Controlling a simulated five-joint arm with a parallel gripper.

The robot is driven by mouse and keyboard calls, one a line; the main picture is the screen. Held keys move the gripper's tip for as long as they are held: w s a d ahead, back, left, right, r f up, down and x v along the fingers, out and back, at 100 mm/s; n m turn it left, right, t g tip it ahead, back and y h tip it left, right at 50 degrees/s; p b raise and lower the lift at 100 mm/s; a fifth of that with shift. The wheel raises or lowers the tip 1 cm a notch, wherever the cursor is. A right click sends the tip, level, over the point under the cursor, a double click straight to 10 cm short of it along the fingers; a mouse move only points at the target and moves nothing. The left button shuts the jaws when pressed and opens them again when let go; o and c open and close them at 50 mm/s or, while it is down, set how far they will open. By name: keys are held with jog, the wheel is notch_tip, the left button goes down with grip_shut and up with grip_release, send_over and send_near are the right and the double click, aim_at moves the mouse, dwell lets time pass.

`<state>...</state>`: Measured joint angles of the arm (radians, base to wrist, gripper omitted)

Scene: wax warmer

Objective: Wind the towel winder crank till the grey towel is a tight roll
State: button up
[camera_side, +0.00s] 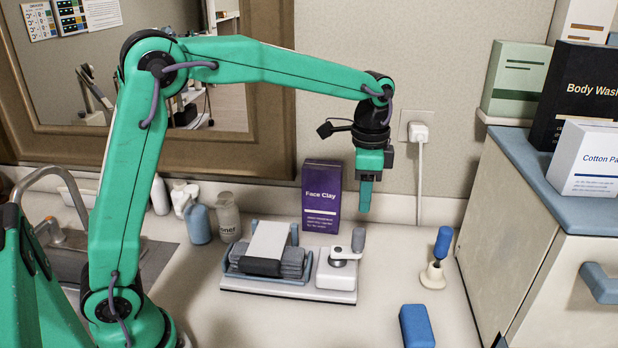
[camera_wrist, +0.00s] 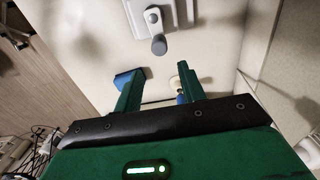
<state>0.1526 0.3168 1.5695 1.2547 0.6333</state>
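The towel winder stands on a pale base (camera_side: 285,294) on the counter. A grey layered bundle (camera_side: 292,265), seemingly the towel, lies in its light blue frame, with a pale panel and a dark bar over it. The white crank arm (camera_side: 346,253) sits on the white housing at the right, its grey knob (camera_side: 358,240) upright. In the wrist view the crank (camera_wrist: 152,17) and its knob (camera_wrist: 159,46) lie beyond my fingertips. My gripper (camera_side: 365,208) hangs above the knob, apart from it. In the wrist view its fingers (camera_wrist: 160,68) are spread with nothing between them.
A purple Face Clay box (camera_side: 321,200) stands behind the winder. A blue-handled tool (camera_side: 441,245) on a cream base and a blue block (camera_side: 416,326) stand at the right, before the cabinet. Bottles (camera_side: 228,217) and the sink are left. Counter in front is clear.

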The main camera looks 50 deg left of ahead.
aim_at(361, 233)
jog(key=shift+f, duration=4.2)
jog(key=c, duration=0.7)
jog(key=shift+s+d, duration=0.3)
jog(key=shift+s, duration=0.1)
jog(key=s, duration=0.4)
jog(key=shift+s+d, duration=0.15)
jog(key=shift+d, duration=0.2)
